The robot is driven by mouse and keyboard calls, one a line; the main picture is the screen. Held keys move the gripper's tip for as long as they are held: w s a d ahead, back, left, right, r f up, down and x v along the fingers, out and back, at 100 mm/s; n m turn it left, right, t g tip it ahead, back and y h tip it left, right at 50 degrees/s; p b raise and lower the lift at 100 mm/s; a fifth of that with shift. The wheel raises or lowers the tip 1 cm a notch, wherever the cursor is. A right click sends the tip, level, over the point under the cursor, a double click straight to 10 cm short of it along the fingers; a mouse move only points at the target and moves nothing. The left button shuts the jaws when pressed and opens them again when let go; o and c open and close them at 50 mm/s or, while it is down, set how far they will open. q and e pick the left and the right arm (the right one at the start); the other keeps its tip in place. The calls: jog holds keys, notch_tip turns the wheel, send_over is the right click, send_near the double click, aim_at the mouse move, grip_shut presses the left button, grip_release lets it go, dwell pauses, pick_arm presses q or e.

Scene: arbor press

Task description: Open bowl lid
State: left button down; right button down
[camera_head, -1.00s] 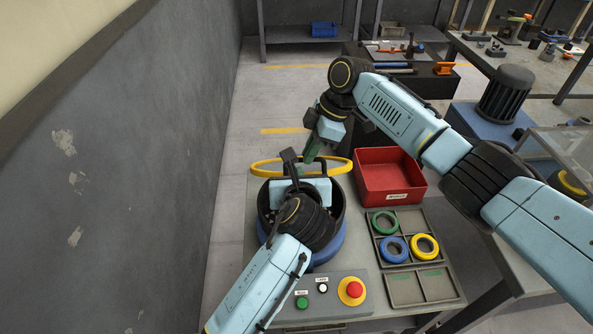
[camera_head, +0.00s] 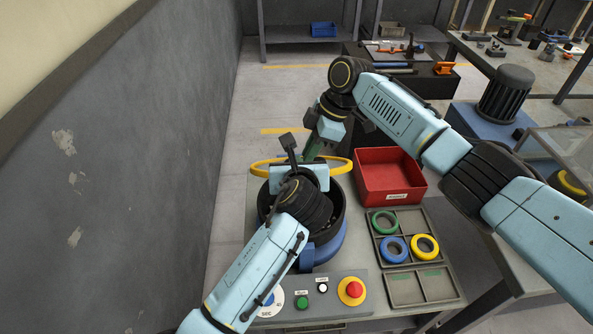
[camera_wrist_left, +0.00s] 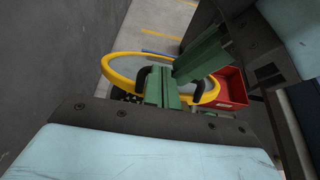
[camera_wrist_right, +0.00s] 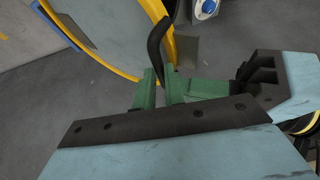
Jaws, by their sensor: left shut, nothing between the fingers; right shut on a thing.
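The bowl (camera_head: 330,246) is black inside with a blue outer body, and it stands on the bench with its front opening uncovered. Its lid, with a yellow rim (camera_head: 341,168), is raised at the bowl's back; the rim and grey disc also show in the left wrist view (camera_wrist_left: 111,72). My right gripper (camera_head: 311,154) is shut on the lid's black handle (camera_wrist_right: 156,42). My left gripper (camera_wrist_left: 162,90) is shut and empty, close to the handle at the lid. In the head view its fingertips are hidden behind its own body. Whether it touches the lid I cannot tell.
A red bin (camera_head: 388,178) stands right of the lid. A divided tray (camera_head: 405,290) with green, blue and yellow rings lies in front of it. A control panel with a red button (camera_head: 354,289) is at the bench front. A grey wall (camera_head: 120,170) closes the left side.

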jog(key=shift+w+d+f, duration=0.15)
jog(key=shift+d+f, duration=0.05)
jog(key=shift+f, duration=0.05)
jog(key=c, duration=1.5)
grip_release()
jog(key=shift+w+a+f, duration=0.1)
jog(key=shift+w, duration=0.15)
jog(key=shift+s+r, duration=0.1)
jog(key=shift+r, duration=0.15)
